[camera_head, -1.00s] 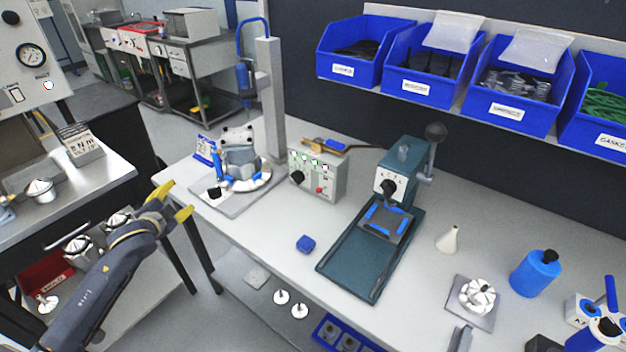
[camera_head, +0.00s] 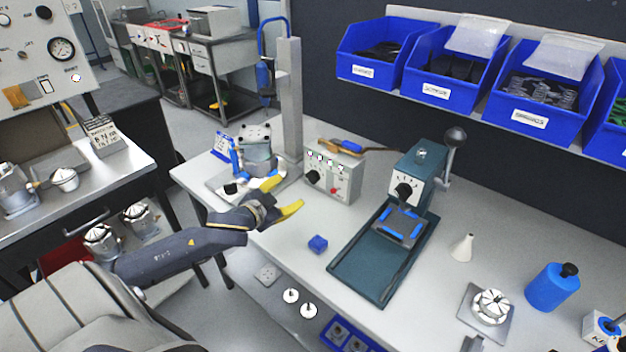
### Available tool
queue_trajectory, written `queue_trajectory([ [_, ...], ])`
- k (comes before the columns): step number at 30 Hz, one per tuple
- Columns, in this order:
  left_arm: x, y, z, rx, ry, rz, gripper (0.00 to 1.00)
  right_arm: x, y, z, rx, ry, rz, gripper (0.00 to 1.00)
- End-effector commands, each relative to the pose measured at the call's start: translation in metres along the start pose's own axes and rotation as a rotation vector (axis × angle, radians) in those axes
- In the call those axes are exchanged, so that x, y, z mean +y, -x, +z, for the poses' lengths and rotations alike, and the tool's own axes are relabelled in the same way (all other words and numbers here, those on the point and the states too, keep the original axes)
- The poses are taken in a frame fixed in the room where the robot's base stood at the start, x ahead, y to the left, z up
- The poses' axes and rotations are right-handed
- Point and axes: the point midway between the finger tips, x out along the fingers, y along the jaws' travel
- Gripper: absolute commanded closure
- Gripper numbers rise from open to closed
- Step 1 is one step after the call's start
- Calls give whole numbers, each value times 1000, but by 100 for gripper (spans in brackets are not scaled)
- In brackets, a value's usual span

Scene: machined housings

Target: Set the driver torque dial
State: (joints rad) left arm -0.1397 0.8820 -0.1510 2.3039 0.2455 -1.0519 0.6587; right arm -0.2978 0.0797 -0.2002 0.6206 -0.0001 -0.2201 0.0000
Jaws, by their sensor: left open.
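A light grey control box (camera_head: 342,181) stands on the bench, left of the middle. Its front carries a black dial (camera_head: 313,177), a red button and a row of small lights. The dial's setting is too small to read. My right gripper is out of view.
A green press (camera_head: 372,263) with its own black knob stands right of the box. A grey fixture (camera_head: 257,150) with a post stands behind my left gripper. Blue bins (camera_head: 540,119) hang at the back.

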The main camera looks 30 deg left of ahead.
Motion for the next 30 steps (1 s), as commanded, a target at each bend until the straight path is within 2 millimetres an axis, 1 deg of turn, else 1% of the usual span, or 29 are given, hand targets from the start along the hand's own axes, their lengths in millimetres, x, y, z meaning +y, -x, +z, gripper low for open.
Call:
queue_trajectory([
  [3,-1,-19,0,0,0,-3,38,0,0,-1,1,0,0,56],
  [21,-1,-114,0,-1,0,-2,38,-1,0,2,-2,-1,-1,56],
  [27,-1,-137,0,-1,-1,-1,38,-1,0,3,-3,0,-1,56],
  [30,-1,-144,0,0,0,-2,38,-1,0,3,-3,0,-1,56],
])
